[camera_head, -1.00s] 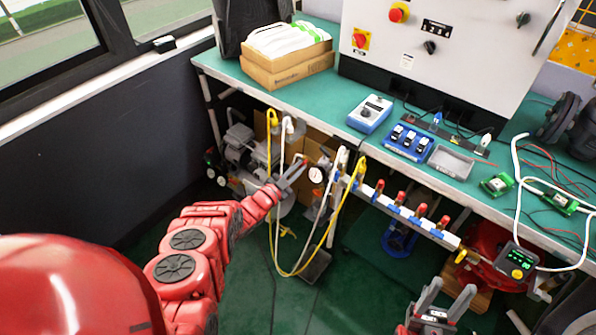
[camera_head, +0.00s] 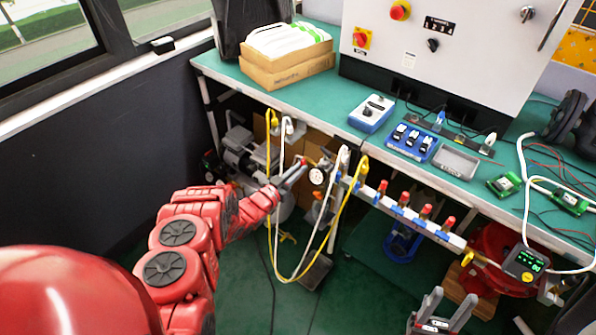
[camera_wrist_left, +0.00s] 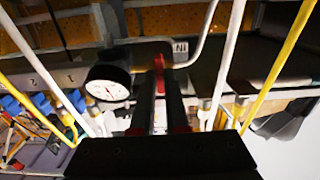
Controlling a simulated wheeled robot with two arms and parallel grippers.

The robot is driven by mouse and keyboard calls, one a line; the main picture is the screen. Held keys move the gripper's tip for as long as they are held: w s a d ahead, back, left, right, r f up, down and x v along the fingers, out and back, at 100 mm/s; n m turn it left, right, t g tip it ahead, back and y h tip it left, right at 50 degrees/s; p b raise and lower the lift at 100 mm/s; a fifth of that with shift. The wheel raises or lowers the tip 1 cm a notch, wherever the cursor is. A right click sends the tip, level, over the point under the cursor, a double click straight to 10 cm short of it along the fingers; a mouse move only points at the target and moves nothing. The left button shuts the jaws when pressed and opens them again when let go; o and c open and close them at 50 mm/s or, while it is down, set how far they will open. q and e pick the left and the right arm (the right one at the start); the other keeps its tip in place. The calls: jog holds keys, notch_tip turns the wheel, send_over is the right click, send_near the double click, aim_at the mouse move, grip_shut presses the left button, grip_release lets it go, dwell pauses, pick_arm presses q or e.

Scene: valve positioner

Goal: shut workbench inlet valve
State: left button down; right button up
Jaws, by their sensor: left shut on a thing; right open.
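The inlet valve's red handle (camera_wrist_left: 158,64) sits by a label reading "IN", upside down in the left wrist view. In the head view the red handle (camera_head: 304,160) shows small at the tip of my left gripper (camera_head: 299,169), below the bench edge. My left gripper (camera_wrist_left: 160,82) is shut on this handle, its two dark fingers close together. The fingers hide part of the handle and the valve body. A round white pressure gauge (camera_wrist_left: 108,82) is beside the fingers. It also shows in the head view (camera_head: 317,176). My right gripper (camera_head: 438,308) is open and empty at the lower right.
White and yellow hoses (camera_head: 337,215) hang close to the left gripper. A white manifold (camera_head: 400,213) with several red-handled valves runs to the right. The green workbench (camera_head: 340,105) is above. A pump (camera_head: 240,150) stands behind under the bench.

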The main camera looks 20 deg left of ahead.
dwell(0.3)
pick_arm(q)
jog(key=c, duration=0.9)
grip_release()
jog(key=p+v, duration=0.8)
jog(key=v, duration=0.9)
jog(key=shift+s, duration=0.2)
